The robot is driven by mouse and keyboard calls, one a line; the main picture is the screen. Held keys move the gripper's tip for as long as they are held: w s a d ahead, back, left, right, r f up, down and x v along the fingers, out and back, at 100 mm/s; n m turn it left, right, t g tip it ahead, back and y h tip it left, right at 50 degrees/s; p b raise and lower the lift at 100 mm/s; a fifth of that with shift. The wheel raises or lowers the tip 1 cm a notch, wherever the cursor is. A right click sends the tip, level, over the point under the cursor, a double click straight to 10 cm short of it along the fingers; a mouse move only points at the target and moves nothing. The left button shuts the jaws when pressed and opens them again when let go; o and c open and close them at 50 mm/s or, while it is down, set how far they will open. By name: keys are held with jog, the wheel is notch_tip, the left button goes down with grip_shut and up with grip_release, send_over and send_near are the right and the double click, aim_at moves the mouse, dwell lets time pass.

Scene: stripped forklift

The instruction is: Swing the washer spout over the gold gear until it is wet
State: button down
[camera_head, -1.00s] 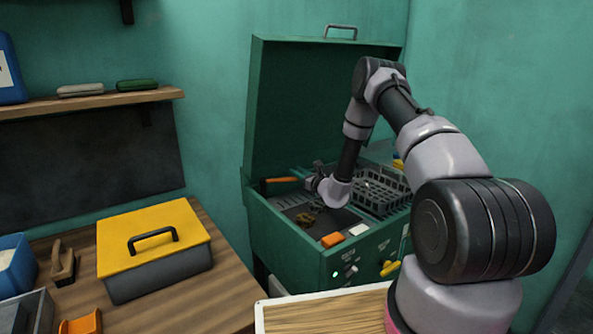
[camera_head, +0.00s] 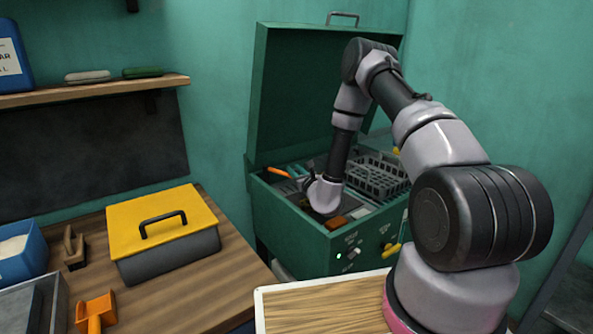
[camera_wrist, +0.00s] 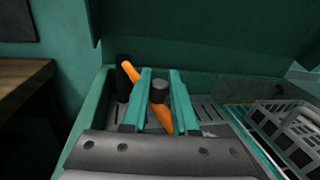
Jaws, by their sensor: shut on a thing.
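The green washer (camera_head: 293,235) stands open with its lid raised. Its orange spout (camera_head: 277,171) shows at the left of the basin, and in the wrist view (camera_wrist: 166,122) it slants from upper left to lower right. A dark grey knob (camera_wrist: 159,90) stands on it. My gripper (camera_wrist: 160,93) has its teal fingers on either side of this knob and is shut on the spout. In the head view my gripper (camera_head: 298,171) is partly covered by my wrist. The gold gear is not visible now; my wrist and gripper cover much of the basin.
A yellow-lidded box (camera_head: 190,211) stands on the wooden bench. The raised lid (camera_head: 300,100) stands behind my gripper.

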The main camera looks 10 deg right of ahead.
jog(key=shift+s+a+r+m+h, duration=0.1)
jog(key=shift+s+a+m+h, duration=0.3)
jog(key=shift+a+h, duration=0.2)
jog(key=c, duration=0.7)
grip_release()
jog(key=shift+w, duration=0.1)
jog(key=shift+d, duration=0.1)
jog(key=s+d, duration=0.1)
jog(key=s, duration=0.9)
jog(key=shift+s+d, duration=0.35)
jog(key=shift+d, duration=0.05)
